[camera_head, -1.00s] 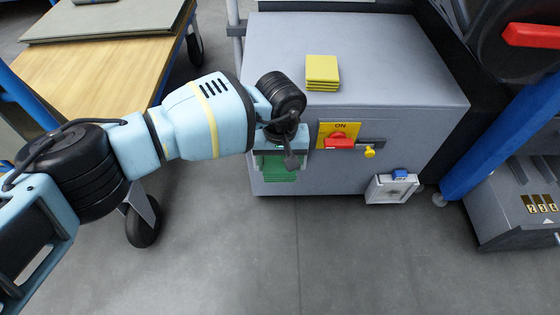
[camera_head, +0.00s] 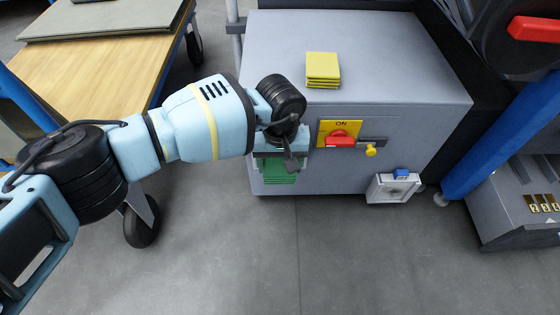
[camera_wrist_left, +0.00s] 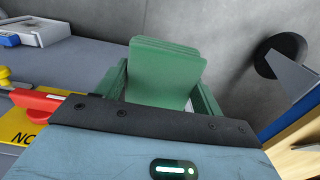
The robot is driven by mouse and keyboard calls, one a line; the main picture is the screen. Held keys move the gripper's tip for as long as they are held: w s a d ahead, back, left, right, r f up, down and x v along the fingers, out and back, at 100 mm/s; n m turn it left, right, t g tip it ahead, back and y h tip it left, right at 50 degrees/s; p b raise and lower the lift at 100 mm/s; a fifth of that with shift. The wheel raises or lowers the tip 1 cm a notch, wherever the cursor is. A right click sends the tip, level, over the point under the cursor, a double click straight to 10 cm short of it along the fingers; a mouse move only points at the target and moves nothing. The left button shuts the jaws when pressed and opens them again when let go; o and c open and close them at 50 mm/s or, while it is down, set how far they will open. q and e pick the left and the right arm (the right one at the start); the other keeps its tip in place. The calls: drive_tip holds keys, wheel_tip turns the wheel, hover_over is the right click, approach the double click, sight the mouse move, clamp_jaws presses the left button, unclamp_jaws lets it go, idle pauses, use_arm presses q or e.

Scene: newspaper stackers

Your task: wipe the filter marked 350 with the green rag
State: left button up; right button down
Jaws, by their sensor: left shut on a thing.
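My left gripper (camera_head: 281,153) is in front of the left part of the grey cabinet's front face. It is shut on the green rag (camera_head: 279,172), which looks folded in layers and shows below the gripper. I cannot read a 350 mark on anything. A white framed unit with a blue part (camera_head: 392,189) is at the lower right of the cabinet front; I cannot tell whether it is the filter. My right gripper is not in view.
The grey cabinet (camera_head: 400,60) carries a folded yellow stack (camera_head: 322,72) on top. A red switch (camera_head: 340,141) on a yellow ON plate sits just right of my gripper. A wooden table (camera_head: 90,75) stands left, a blue post (camera_head: 500,140) right. The floor in front is clear.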

use_arm(q)
drive_tip(key=shift+f, duration=0.1)
drive_tip(key=shift+f+b, duration=0.6)
drive_tip(key=shift+b, duration=0.1)
drive_tip(key=shift+f, duration=0.1)
drive_tip(key=shift+w+f, duration=0.15)
drive_tip(key=shift+f, duration=0.4)
drive_tip(key=shift+a+f, duration=0.1)
drive_tip(key=shift+f, duration=0.6)
drive_tip(key=shift+r, duration=0.1)
